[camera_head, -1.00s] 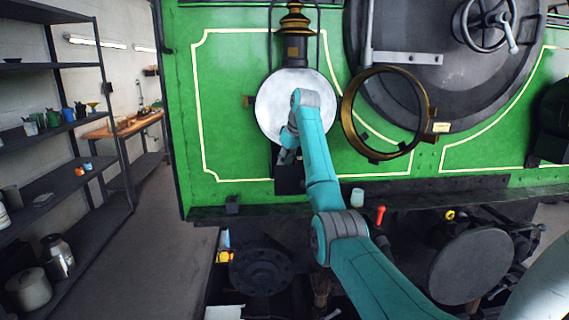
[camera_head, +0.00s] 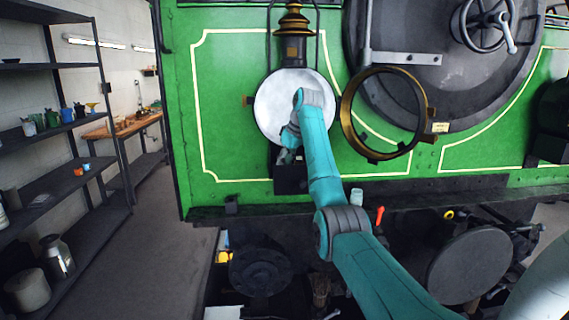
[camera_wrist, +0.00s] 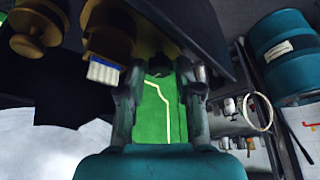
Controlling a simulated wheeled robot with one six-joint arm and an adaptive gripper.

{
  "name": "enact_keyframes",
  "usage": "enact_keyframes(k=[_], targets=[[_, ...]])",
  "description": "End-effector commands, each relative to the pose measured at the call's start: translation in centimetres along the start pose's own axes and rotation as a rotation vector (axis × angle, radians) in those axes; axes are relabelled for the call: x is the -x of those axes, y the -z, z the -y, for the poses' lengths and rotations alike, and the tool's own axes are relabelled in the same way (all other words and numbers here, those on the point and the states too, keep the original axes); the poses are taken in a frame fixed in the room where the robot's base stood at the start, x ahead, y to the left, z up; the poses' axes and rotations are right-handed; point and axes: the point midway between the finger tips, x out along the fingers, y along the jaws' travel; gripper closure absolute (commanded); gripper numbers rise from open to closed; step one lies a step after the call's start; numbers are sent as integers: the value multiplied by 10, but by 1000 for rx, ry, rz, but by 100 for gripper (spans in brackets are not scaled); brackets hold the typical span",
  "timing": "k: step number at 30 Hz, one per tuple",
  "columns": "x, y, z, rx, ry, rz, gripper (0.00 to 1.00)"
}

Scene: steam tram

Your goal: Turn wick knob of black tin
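The black tin (camera_head: 291,181) sits low in front of the round white reflector of the lamp, partly hidden by my arm. In the wrist view the dark tin (camera_wrist: 190,22) fills the top, with a brass burner (camera_wrist: 108,38) and its white ribbed wick (camera_wrist: 103,72) hanging below it in the picture. My gripper (camera_wrist: 160,76) has its two fingers spread close to the tin and burner, with green panel showing between them. A small dark shape shows between the fingertips; I cannot tell if it is the wick knob or whether they touch it.
A brass ring (camera_head: 347,112) stands open to the right of the reflector (camera_head: 272,112), near my arm. A brass cap (camera_wrist: 28,36) is beside the burner. A small pale cup (camera_head: 356,197) and a red handle (camera_head: 380,214) are below. Shelves (camera_head: 60,178) stand left, with clear floor between.

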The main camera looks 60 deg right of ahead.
Motion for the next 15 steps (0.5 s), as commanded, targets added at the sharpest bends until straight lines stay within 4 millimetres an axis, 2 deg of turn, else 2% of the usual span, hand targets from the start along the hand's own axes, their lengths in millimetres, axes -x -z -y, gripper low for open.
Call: enact_keyframes(k=[9, 15], targets=[[2, 0, 0, 0, 0, 0, 64], [20, 1, -1, 0, -1, -2, 64]])
